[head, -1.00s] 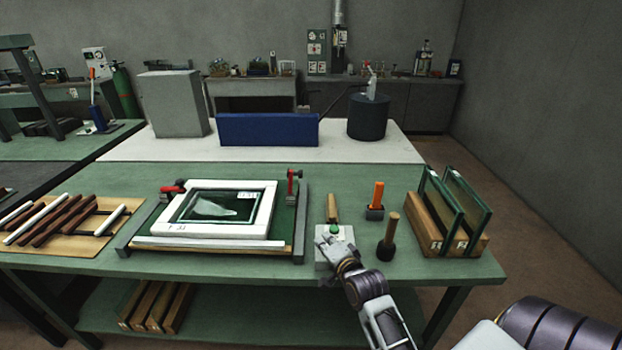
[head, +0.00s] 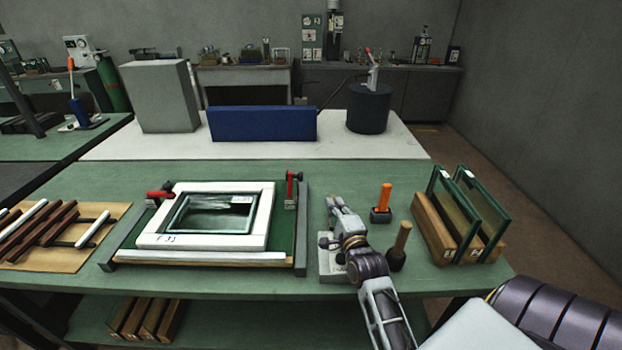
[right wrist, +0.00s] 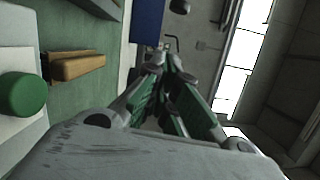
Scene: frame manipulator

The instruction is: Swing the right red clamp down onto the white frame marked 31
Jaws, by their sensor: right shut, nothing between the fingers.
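The white frame (head: 265,215), marked 31 at its front left corner, lies flat in the green fixture (head: 286,222) with a glass pane inside it. The right red clamp (head: 290,186) stands upright at the fixture's back right corner, off the frame. The left red clamp (head: 158,194) lies low beside the frame's back left. My right gripper (head: 333,203) is shut and empty, to the right of the fixture and apart from the right clamp. Its converging fingers (right wrist: 172,58) show in the right wrist view, where neither clamp nor frame shows. My left gripper is out of view.
A grey box (head: 326,265) with a green button (right wrist: 22,94) sits under my right arm, near a wooden handle (right wrist: 77,66). An orange-handled tool (head: 384,197), a dark mallet (head: 399,250) and glass panes in wooden racks (head: 440,235) stand to the right.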

